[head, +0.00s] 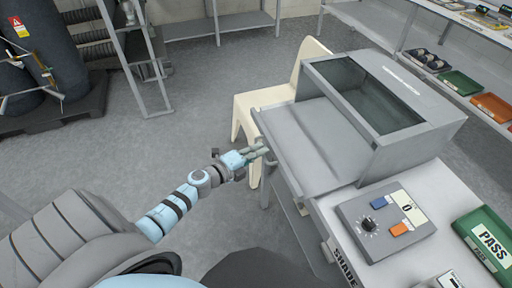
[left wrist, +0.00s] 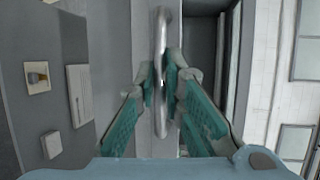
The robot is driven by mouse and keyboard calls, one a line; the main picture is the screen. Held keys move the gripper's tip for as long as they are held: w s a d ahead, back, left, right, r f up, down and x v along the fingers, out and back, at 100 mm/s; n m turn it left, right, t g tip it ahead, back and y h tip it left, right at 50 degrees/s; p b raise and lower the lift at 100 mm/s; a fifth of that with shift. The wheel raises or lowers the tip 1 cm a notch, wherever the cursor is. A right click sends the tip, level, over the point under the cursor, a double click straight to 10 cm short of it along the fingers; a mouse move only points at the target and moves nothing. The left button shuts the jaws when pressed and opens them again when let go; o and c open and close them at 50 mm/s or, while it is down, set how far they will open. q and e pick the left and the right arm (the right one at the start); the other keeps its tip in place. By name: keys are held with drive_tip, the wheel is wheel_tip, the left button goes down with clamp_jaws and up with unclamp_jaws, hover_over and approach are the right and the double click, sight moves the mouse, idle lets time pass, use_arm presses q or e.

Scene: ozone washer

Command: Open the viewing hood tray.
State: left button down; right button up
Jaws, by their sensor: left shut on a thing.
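The grey viewing hood (head: 425,98) with a dark window (head: 368,95) stands on the bench. The grey tray (head: 310,145) sticks out from the hood's left side. My left gripper (head: 262,152) is at the tray's outer front edge, its fingers shut on the handle. In the left wrist view the handle (left wrist: 161,35) is an upright metal bar running between the teal fingers of the left gripper (left wrist: 165,82). The fingers hide part of the handle. My right gripper is in neither view.
A control box (head: 385,222) with a knob and blue and orange buttons sits on the bench near the hood. A green PASS tray (head: 488,238) lies right of it. A cream chair (head: 262,100) stands close behind the tray. Shelves with coloured bins are at right.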

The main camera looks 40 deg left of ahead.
use_arm(q)
drive_tip(key=shift+s+a, duration=0.1)
drive_tip(key=shift+s, duration=0.1)
drive_tip(key=c, duration=2)
unclamp_jaws()
drive_tip(key=shift+o, duration=0.2)
drive_tip(key=shift+s, duration=0.1)
drive_tip(key=v, duration=1.2)
drive_tip(key=shift+f, duration=0.1)
